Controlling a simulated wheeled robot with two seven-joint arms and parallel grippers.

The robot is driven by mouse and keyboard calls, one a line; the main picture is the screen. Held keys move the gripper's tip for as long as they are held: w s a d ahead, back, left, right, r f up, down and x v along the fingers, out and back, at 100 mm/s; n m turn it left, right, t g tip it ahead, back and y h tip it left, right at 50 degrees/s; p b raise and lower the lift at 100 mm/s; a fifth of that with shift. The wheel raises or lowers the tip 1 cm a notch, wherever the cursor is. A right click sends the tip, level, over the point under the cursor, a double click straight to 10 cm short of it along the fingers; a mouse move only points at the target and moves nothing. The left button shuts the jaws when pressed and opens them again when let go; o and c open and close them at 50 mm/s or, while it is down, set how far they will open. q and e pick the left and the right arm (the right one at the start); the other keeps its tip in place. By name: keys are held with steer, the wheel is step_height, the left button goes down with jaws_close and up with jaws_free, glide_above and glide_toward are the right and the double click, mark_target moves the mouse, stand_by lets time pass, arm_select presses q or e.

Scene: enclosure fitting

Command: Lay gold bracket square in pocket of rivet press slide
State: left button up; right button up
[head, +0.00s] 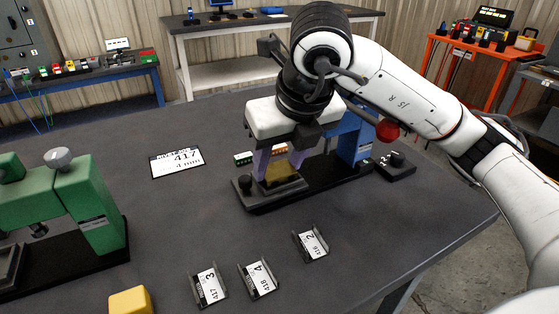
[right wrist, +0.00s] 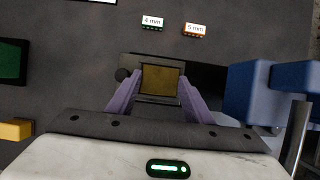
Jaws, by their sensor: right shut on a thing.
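The gold bracket (head: 283,174) is between the purple fingers of my right gripper (head: 276,165), which is shut on it, low over the front of the rivet press slide (head: 262,200). In the right wrist view the bracket (right wrist: 160,80) looks like a gold square between the fingertips (right wrist: 150,88), roughly in line with the dark slide around it. The pocket is hidden beneath the bracket; I cannot tell whether the bracket touches its floor. The blue rivet press (head: 353,138) stands at the slide's right end, partly behind my right arm. My left gripper is not in view.
A green press (head: 92,205) stands at left and a yellow block (head: 130,300) at the front. Several labelled holders (head: 258,279) line the front. A card (head: 177,161) reads 417, 4 mm. Green (right wrist: 152,28) and orange (right wrist: 194,34) racks sit behind the slide. A black control box (head: 388,165) is at right.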

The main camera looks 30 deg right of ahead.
steer(key=shift+r, duration=0.3)
steer(key=shift+w+a, duration=0.1)
stand_by(1.0)
stand_by(0.7)
steer(key=shift+b, duration=0.3)
